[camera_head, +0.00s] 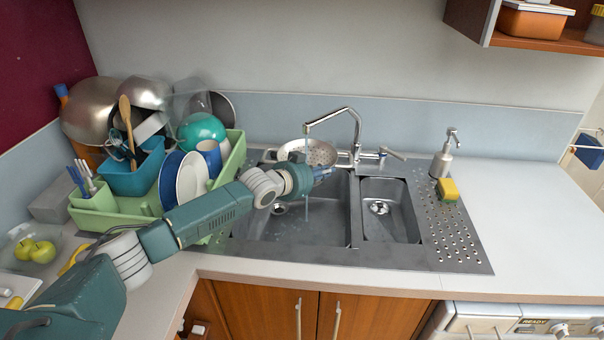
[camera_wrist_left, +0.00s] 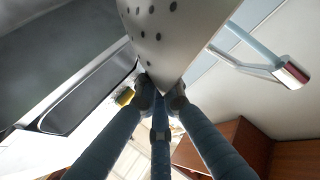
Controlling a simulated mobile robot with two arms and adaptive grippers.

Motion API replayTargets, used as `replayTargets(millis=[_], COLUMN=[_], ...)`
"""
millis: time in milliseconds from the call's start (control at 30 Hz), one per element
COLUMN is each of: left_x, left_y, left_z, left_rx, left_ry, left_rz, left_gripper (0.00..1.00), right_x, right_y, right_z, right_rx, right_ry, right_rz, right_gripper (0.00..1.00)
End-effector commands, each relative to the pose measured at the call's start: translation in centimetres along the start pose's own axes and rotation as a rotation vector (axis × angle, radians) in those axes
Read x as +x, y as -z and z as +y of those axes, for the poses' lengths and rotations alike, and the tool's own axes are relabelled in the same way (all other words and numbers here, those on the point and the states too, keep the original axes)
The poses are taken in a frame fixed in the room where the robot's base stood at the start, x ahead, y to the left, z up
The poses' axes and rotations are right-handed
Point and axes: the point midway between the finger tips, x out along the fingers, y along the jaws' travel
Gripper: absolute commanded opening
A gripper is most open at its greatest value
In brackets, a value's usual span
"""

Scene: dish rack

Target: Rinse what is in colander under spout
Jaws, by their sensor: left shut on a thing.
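The colander (camera_head: 322,152) is a pale metal bowl with holes, raised above the back of the left sink basin. My left gripper (camera_head: 324,174) is shut on its near edge. In the left wrist view the perforated colander (camera_wrist_left: 172,28) fills the top, with its edge between my fingers (camera_wrist_left: 160,98). The chrome spout (camera_head: 308,128) arches over the colander; its end also shows in the left wrist view (camera_wrist_left: 292,74). A thin water stream (camera_head: 307,210) shows below the colander. I cannot make out what lies inside the colander. My right gripper is not in view.
A green dish rack (camera_head: 110,217) with plates, pots and utensils stands left of the double sink (camera_head: 390,222). A soap dispenser (camera_head: 444,158) and a yellow-green sponge (camera_head: 447,190) are at its right. The right counter (camera_head: 530,225) is clear.

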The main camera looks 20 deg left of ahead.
Motion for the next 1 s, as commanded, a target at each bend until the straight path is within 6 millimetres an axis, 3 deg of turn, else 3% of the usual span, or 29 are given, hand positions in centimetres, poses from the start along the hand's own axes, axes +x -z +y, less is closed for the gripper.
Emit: replayTargets(millis=[33,267,1000], left_x=[-0.3,-0.9,-2.8], left_y=[0.9,1.6,3.8], left_z=[0.3,1.9,8.5], left_rx=[0.0,-0.001,-0.001], left_ry=[-0.003,0.0,0.0], left_rz=[0.006,0.006,0.007], left_gripper=[0.0,0.0,0.0], right_x=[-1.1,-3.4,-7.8], right_y=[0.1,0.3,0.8], right_z=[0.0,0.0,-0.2], right_rx=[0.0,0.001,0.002], right_ry=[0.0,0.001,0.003], right_rz=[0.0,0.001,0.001], right_gripper=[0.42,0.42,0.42])
